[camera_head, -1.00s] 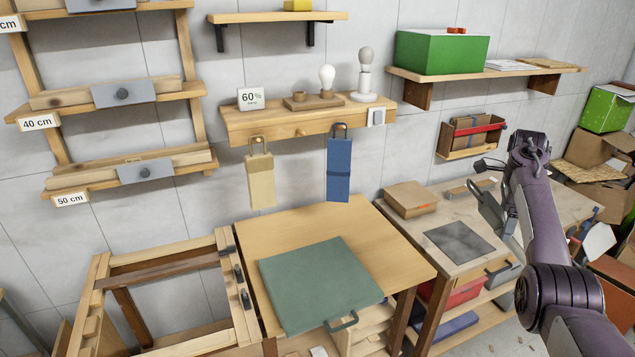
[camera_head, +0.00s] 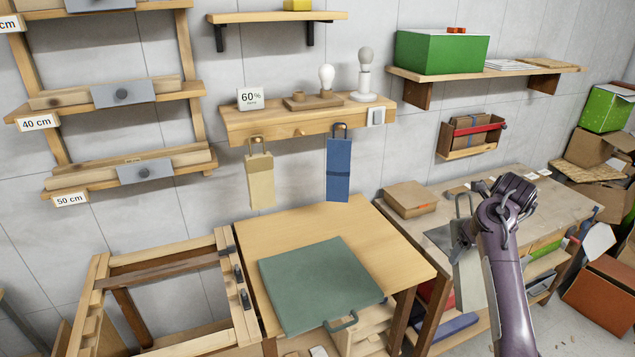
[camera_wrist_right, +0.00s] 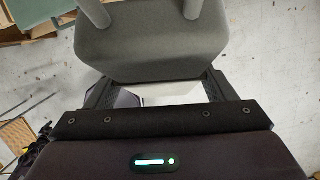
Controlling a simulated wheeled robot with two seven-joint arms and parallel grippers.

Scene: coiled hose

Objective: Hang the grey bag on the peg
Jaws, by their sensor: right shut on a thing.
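The grey bag (camera_head: 468,283) is in my right gripper (camera_head: 463,240), in front of the right-hand workbench. Its handle loop stands up above the fingers. My wrist and forearm cover part of it. In the right wrist view a grey body with two post-like handle legs, which looks like the bag (camera_wrist_right: 145,48), sits between the fingers. The free wooden peg (camera_head: 300,132) is on the front of the wall rack (camera_head: 235,131), between a hanging tan bag (camera_head: 261,182) and a hanging blue bag (camera_head: 339,170). The gripper is apart from the peg, lower and to the right. My left gripper is not in view.
A flat green bag (camera_head: 320,285) lies on the wooden table (camera_head: 405,262) below the rack. A cardboard box (camera_head: 410,198) sits on the right workbench (camera_head: 545,205). An open wooden frame stands at left.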

